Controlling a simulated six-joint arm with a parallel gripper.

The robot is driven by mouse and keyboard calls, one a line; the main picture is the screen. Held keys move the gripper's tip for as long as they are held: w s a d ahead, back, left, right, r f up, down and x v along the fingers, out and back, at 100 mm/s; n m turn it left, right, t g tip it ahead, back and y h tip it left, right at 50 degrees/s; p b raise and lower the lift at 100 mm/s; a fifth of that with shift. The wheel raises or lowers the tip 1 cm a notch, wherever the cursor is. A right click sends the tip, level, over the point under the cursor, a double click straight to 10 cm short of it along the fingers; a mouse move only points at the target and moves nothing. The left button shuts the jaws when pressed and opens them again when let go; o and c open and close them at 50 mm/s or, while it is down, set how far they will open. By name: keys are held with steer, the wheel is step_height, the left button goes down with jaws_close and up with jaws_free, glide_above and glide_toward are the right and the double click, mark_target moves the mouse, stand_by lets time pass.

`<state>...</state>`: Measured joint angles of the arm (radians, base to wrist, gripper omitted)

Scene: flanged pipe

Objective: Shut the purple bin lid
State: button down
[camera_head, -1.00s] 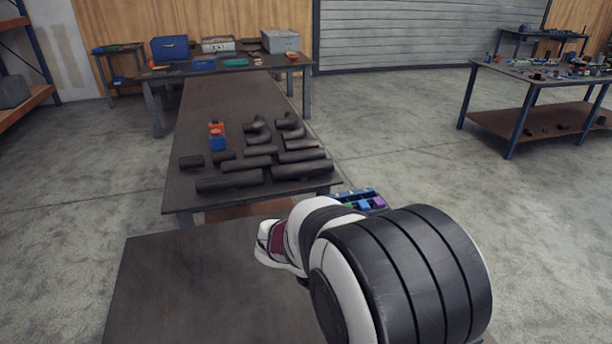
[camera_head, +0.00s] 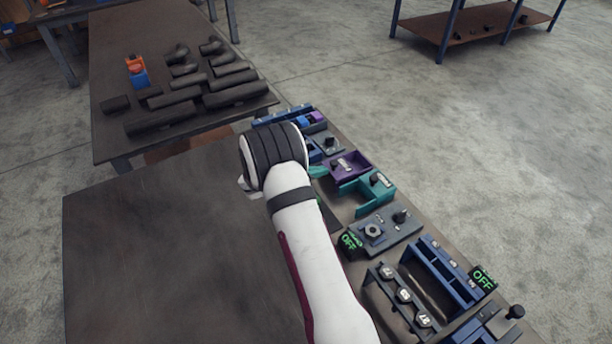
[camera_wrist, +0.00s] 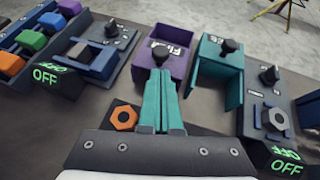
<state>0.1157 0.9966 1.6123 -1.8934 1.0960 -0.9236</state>
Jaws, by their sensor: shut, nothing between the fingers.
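The purple bin (camera_head: 350,166) stands in the row of fixtures on the bench, just right of my wrist in the head view. In the wrist view the purple bin (camera_wrist: 178,42) is straight ahead, with a white label and a black knob on its upper panel. My gripper (camera_wrist: 161,78) has teal fingers pressed together, with nothing between them. Their tips point at the near side of the purple bin and cover part of it. I cannot tell whether they touch it, nor how far the lid stands open.
A teal bin (camera_wrist: 220,70) with its own knob stands right of the purple one. A switch panel (camera_wrist: 100,50) is to its left. An orange nut (camera_wrist: 124,117) lies left of my fingers. Green OFF displays flank both sides. The dark tabletop (camera_head: 150,250) left of my arm is clear.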

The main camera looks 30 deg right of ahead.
mark_target(344, 169)
steer(key=shift+w+d, duration=0.2)
steer(key=shift+d, duration=0.55)
steer(key=d, duration=0.7)
steer(key=shift+r, duration=0.1)
